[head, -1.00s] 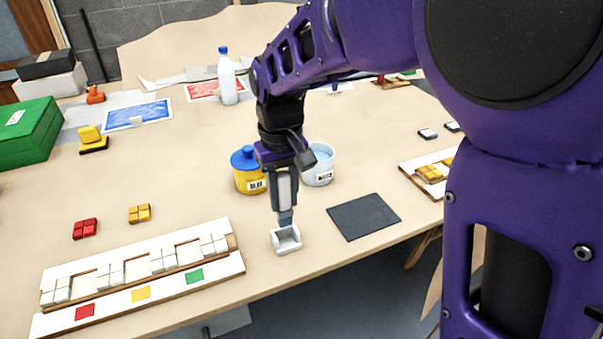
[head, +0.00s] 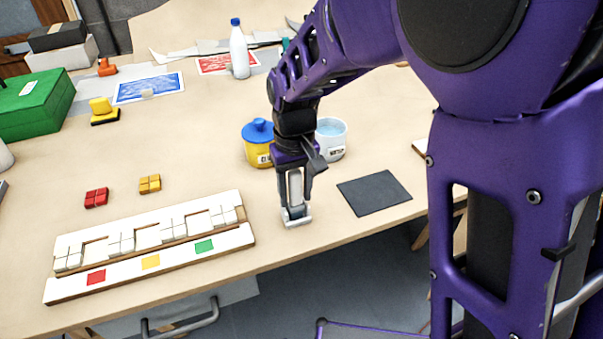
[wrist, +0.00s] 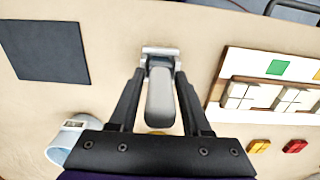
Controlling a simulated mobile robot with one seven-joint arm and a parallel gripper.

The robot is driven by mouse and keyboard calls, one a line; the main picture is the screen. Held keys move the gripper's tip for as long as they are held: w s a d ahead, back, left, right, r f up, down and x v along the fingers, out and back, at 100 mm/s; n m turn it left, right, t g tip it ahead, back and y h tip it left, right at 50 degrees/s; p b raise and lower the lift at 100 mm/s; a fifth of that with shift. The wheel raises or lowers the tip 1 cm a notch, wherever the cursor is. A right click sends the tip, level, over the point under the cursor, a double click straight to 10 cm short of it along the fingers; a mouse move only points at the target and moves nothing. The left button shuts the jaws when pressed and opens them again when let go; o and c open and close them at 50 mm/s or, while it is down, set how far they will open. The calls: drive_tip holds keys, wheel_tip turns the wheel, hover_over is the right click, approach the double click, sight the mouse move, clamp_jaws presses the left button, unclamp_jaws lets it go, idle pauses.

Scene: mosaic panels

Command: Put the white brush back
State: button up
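The white brush (head: 296,187) has a pale grey-white handle and stands upright, its lower end in a small white holder (head: 294,221) near the table's front edge. In the wrist view the handle (wrist: 160,97) points toward the camera, with the holder (wrist: 160,50) beyond it. My gripper (head: 296,202) is lowered over the brush. Its two fingers stand apart on either side of the handle, with narrow gaps showing in the wrist view (wrist: 160,72). The brush's bristles are hidden in the holder.
A dark mat (head: 374,192) lies right of the holder, and the mosaic panel (head: 150,240) lies left. A yellow pot with a blue lid (head: 258,145) and a white pot (head: 330,138) stand close behind my gripper. Red tiles (head: 96,197) and yellow tiles (head: 150,184) lie behind the panel.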

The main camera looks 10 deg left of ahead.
drive_tip(key=shift+o, duration=0.8)
wheel_tip(320, 180, up, 12)
drive_tip(key=shift+r+p, duration=0.2)
drive_tip(key=shift+p, duration=0.8)
